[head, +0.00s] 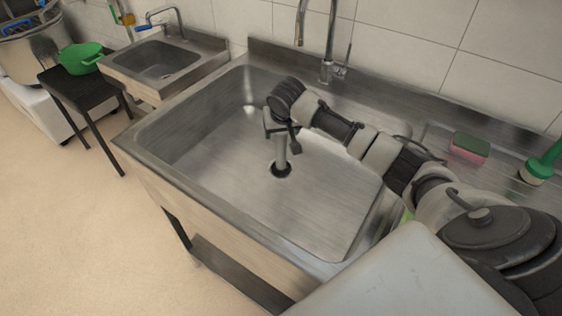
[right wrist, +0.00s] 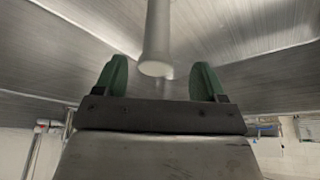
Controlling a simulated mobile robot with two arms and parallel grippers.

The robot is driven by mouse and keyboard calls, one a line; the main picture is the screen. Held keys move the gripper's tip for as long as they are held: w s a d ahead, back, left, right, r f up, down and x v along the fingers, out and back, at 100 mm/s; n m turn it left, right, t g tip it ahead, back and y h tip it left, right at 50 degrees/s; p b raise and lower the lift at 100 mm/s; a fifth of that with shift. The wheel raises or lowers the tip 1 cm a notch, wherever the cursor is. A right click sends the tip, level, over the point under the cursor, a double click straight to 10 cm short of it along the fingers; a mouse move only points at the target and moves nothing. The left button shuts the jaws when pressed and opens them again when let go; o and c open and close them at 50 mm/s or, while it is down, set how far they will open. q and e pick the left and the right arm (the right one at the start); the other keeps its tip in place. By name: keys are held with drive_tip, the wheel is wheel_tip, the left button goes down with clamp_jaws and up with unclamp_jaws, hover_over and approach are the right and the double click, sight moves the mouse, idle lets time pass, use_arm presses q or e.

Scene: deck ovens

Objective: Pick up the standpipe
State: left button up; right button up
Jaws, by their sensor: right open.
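The standpipe (head: 281,152) is a grey pipe standing upright in the drain of the large steel sink. Its upper part is hidden behind my right gripper (head: 280,130) in the head view. The right gripper is open over the sink, at the pipe's upper end. In the right wrist view, which looks upside down, the pale standpipe (right wrist: 157,35) shows its rounded, wider end in line with the gap between the two green fingertips of the right gripper (right wrist: 160,80). No finger visibly touches it. My left gripper is not in view.
The large sink basin (head: 190,125) has high walls around the pipe. A tap (head: 328,40) rises behind it. A sponge (head: 469,148) and a green brush (head: 540,165) lie on the right ledge. A smaller sink (head: 160,60) and a green bowl (head: 80,57) stand at the left.

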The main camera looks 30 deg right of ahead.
sight(281, 137)
drive_tip(key=shift+d+x, duration=0.1)
drive_tip(key=shift+x, duration=1.25)
drive_tip(key=shift+d+x, duration=0.15)
drive_tip(key=shift+x, duration=1.2)
drive_tip(key=shift+w+r, duration=0.1)
drive_tip(key=shift+r, duration=0.05)
clamp_jaws()
